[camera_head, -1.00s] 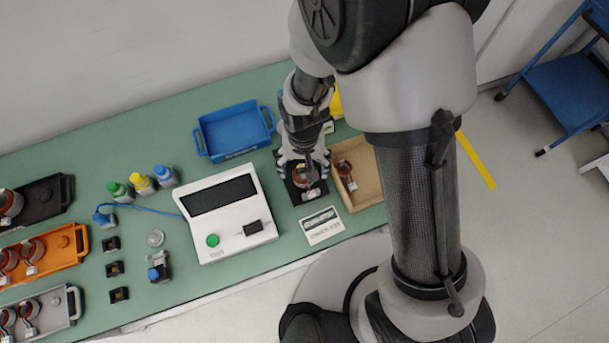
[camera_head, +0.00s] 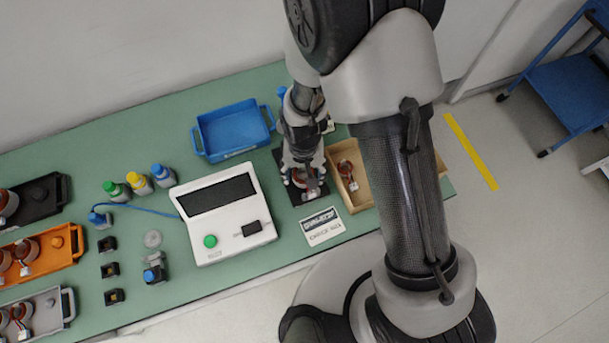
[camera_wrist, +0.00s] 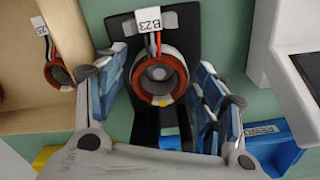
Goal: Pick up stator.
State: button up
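A stator (camera_wrist: 159,77), a copper-coloured ring with a grey core, sits on a black fixture (camera_wrist: 183,30) in the wrist view. Its wires lead to a white tag marked B23. My gripper (camera_wrist: 160,90) is open, with one finger on each side of the stator. I see gaps between the fingers and the ring. In the head view my gripper (camera_head: 304,178) is down over the fixture and partly hides the stator (camera_head: 309,184).
A wooden box (camera_head: 366,188) with another stator (camera_head: 346,174) stands right of the fixture. A white tester (camera_head: 222,215) stands to the left, a blue tray (camera_head: 234,131) behind. A printed label card (camera_head: 322,226) lies in front. Orange, black and grey trays with stators are far left.

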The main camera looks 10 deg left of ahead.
jog(key=c, duration=1.1)
jog(key=shift+o, duration=0.2)
